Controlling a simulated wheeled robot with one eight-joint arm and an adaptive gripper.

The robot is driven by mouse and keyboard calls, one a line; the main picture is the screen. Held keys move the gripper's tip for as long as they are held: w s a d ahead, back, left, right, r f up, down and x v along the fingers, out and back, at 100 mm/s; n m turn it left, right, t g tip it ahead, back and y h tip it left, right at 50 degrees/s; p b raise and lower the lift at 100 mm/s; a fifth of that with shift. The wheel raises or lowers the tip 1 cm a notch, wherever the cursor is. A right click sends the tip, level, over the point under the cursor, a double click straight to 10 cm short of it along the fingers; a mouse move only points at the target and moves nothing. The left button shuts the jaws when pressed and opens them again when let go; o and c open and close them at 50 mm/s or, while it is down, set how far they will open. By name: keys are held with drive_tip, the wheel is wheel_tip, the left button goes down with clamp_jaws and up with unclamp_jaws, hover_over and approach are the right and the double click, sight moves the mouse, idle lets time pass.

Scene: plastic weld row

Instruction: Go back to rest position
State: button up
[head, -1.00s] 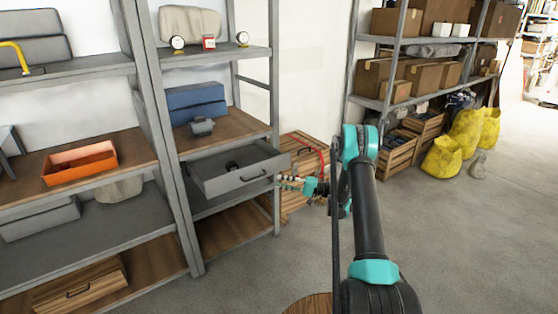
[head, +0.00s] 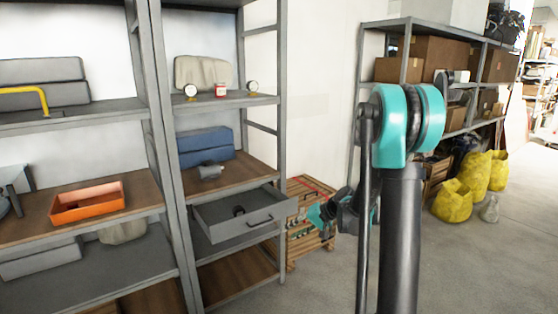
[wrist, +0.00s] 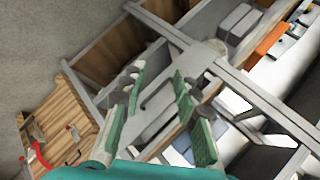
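My gripper (head: 308,215) is at the end of the folded arm, to the right of the open grey drawer (head: 262,222) in the head view. In the wrist view my gripper (wrist: 157,84) has its two green-and-grey fingers well apart, with nothing held between them. The drawer stands pulled out of the shelf rack, with a small dark object (head: 239,211) inside. My gripper looks apart from the drawer, but the exact gap is hard to tell. My raised teal elbow blocks part of the back shelf.
The grey shelf rack (head: 163,150) stands close on the left, with an orange tray (head: 88,201) on a wooden board. A wooden crate (head: 307,196) stands beside the rack. Yellow bags (head: 453,202) lie at the right. The floor at the lower right is clear.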

drive_tip(key=s+d+f+h, duration=0.1)
drive_tip(key=s+d+h, duration=0.2)
drive_tip(key=s, duration=0.6)
drive_tip(key=s+d+h, duration=0.3)
drive_tip(key=s+d, duration=0.3)
drive_tip(key=s, duration=0.3)
drive_tip(key=s+d+f+n+h, duration=0.1)
drive_tip(key=s+d+h, duration=0.2)
drive_tip(key=s, duration=0.6)
drive_tip(key=shift+d+f+t, duration=0.35)
drive_tip(key=shift+d+t, duration=0.05)
drive_tip(key=shift+d, duration=0.5)
